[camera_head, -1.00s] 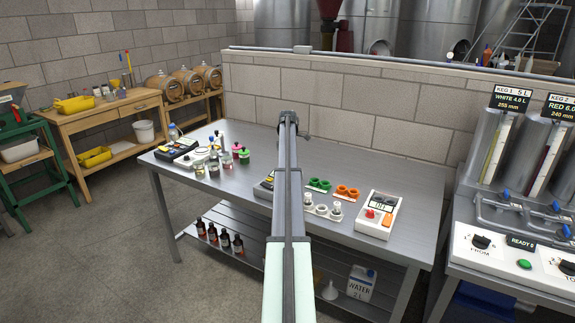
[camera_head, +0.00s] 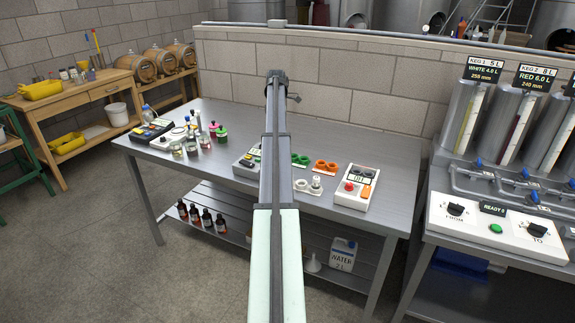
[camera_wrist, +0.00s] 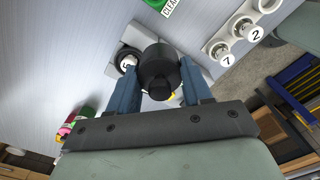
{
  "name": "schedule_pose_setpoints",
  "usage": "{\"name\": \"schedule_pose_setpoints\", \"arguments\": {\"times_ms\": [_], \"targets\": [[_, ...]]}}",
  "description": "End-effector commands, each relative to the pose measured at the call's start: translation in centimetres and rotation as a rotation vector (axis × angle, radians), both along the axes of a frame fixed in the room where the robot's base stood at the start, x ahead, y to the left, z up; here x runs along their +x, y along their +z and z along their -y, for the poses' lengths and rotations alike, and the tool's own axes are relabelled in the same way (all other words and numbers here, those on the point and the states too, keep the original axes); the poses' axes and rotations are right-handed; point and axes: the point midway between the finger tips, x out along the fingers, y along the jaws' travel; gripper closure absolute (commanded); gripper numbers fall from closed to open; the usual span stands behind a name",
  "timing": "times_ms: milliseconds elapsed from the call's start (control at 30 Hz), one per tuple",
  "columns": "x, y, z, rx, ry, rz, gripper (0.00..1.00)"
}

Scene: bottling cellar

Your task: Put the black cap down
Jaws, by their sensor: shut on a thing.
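The black cap (camera_wrist: 158,72) is a dark round piece in the middle of the wrist view. My gripper (camera_wrist: 163,76) is shut on it, with a blue finger on each side. I cannot tell whether the cap touches the block. In the head view my arm hides the gripper and cap.
A white holder with numbered rings (camera_wrist: 236,34) lies at upper right in the wrist view. Small jars (camera_head: 192,146) stand left.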

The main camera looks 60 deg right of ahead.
Motion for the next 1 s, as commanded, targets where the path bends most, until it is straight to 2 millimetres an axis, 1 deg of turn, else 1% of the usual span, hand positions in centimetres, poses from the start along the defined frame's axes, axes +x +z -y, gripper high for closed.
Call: {"name": "schedule_pose_setpoints", "arguments": {"times_ms": [33,100,200,333,433,533,667,800,1000], "targets": [[-2.1,-0.7,-1.2,0.000,-0.003,0.000,0.84],[-4.0,-1.3,-2.0,0.000,-0.003,0.000,0.84],[-6.4,-1.9,-3.0,0.000,-0.003,0.000,0.84],[-8.3,-2.5,-3.8,0.000,-0.003,0.000,0.84],[-9.0,-3.0,-4.0,0.000,-0.002,0.000,0.84],[-9.1,-3.9,-4.0,0.000,-0.002,0.000,0.84],[-9.1,-5.7,-4.0,0.001,-0.001,0.000,0.84],[-9.1,-8.0,-4.0,0.001,-0.002,0.000,0.84],[-9.0,-9.5,-3.9,0.000,-0.002,0.000,0.84]]}}
